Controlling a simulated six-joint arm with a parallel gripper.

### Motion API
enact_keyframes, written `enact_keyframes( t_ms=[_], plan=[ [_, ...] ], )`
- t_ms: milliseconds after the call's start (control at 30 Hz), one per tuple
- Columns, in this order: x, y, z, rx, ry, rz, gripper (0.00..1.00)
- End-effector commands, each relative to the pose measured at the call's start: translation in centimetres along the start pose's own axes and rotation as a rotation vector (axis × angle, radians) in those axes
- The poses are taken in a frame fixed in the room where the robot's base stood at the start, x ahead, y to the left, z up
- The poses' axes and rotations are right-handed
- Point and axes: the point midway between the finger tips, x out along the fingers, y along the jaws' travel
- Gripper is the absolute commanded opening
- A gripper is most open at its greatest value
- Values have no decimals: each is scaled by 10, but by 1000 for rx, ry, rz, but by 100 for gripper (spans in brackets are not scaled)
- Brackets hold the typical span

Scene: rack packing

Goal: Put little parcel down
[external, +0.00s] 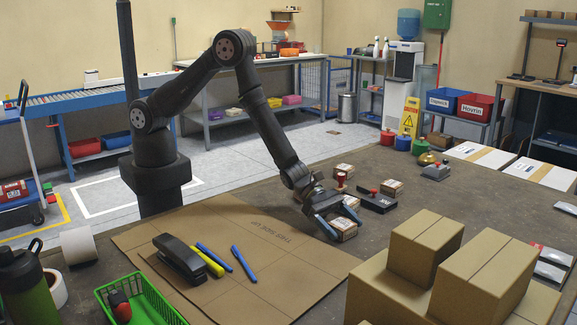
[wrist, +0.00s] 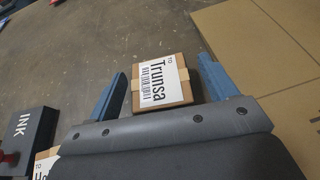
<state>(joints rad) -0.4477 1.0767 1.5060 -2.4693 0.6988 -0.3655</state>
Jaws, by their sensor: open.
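My gripper (wrist: 168,86) is open, with a gap on each side of the parcel. In the external view, my gripper (external: 335,226) is low over the table with the parcel (external: 344,230) at its fingers, right beside the flat cardboard sheet's edge. The parcel seems to rest on the table.
The flat cardboard sheet (external: 290,255) carries a black stapler (external: 180,258) and several pens. An ink pad (external: 377,201), a red stamp (external: 341,180) and other little parcels (external: 391,187) sit close behind my gripper. Big stacked boxes (external: 425,245) stand at the front right.

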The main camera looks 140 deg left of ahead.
Motion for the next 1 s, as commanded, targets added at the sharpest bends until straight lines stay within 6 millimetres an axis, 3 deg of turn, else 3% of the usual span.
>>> enact_keyframes(
  t_ms=[233, 500, 567, 833, 1000],
  plan=[
    [2, 0, 0, 0, 0, 0, 78],
    [2, 0, 0, 0, 0, 0, 29],
    [2, 0, 0, 0, 0, 0, 25],
    [1, 0, 3, 0, -1, 0, 25],
    [-3, 0, 14, 0, -2, 1, 25]
  ],
)
